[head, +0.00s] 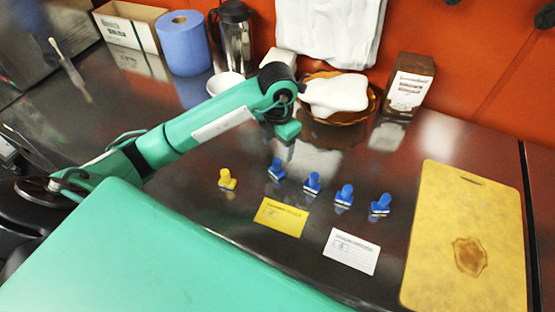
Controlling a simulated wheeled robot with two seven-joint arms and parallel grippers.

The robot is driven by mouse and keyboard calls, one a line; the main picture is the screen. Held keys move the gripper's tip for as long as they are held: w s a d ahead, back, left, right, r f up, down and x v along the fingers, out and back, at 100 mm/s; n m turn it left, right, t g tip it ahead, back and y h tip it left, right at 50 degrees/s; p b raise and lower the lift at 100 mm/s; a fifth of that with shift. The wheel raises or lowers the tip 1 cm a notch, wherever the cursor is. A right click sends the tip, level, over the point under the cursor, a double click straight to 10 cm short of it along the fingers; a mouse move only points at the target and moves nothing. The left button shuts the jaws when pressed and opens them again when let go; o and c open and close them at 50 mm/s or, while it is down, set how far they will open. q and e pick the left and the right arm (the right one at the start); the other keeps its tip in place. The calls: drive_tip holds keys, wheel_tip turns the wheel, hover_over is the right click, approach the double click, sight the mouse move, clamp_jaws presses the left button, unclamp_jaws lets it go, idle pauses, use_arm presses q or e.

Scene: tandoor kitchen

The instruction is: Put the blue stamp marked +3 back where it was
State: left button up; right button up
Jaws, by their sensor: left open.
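Several blue stamps stand in a slanting row on the dark steel counter: the leftmost (276,170), the second (312,183), the third (344,195) and the rightmost (380,205). Their markings are too small to read, so I cannot tell which is +3. A yellow stamp (227,179) stands to their left. My left gripper (288,140) points down above and behind the leftmost blue stamp. It is open, with nothing visible in it; its fingers are hard to make out. My right gripper is out of view.
A yellow card (281,217) and a white card (351,251) lie in front of the stamps. A yellow board (430,245) lies at right. Behind stand a basket (340,118), a brown bag (407,85), a white bowl (224,83), a blue roll (184,45) and a steel flask (235,38).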

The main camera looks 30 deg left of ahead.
use_arm(q)
drive_tip(key=shift+r, duration=1.4)
